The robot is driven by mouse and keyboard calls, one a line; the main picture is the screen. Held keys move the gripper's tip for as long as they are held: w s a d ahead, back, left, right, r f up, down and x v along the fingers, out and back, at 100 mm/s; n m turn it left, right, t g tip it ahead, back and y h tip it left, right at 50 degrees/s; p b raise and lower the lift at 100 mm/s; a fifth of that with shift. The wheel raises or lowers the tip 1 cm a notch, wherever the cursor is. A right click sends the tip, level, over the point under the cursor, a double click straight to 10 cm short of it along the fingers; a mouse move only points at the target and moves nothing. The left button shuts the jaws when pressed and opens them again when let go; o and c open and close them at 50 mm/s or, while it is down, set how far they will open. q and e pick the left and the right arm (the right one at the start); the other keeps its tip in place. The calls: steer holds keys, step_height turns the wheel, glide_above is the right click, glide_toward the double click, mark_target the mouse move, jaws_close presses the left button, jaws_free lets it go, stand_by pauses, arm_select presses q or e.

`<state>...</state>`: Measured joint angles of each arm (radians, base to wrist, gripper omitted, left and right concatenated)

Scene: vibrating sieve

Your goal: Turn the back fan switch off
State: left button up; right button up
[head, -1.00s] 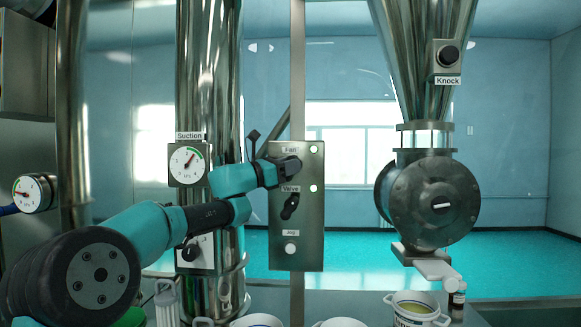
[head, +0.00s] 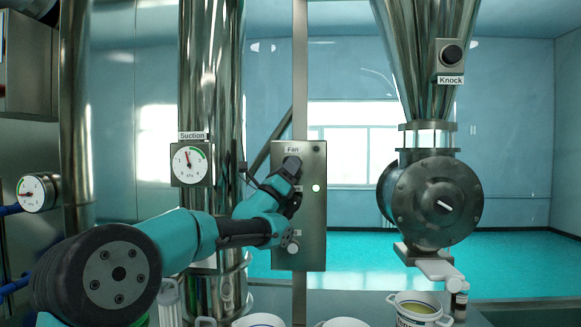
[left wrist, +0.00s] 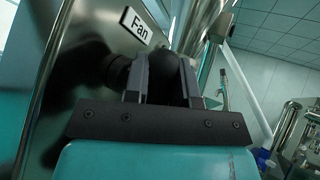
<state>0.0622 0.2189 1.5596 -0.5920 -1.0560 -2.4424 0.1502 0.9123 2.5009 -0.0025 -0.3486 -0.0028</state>
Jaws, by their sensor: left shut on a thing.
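The steel panel (head: 313,225) stands in the middle of the head view, with a "Fan" label (head: 292,150) near its top. The round light beside that label is dark. In the left wrist view the label (left wrist: 136,26) is just above my fingers. My left gripper (head: 291,165) is at the switch under this label. In the left wrist view my left gripper (left wrist: 163,82) is shut on the black fan switch (left wrist: 160,68), which sits between its two fingers. In the head view the gripper and arm hide most of the switch. My right gripper is not in view.
The light (head: 316,188) lower on the panel is lit; my arm covers the valve switch. A jog button (head: 293,248) is below. The suction gauge (head: 189,164) is on the pipe at left. A rotary valve (head: 437,200) and a knock button (head: 451,55) are at right.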

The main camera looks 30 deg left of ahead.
arm_select(q)
steer(key=shift+n+t+y, duration=0.6)
steer(key=shift+n+y, duration=0.2)
steer(key=shift+n, duration=0.1)
steer(key=o, duration=0.9)
steer(key=shift+s+f, duration=0.1)
steer(key=v, duration=1.7)
steer(key=shift+a, duration=0.1)
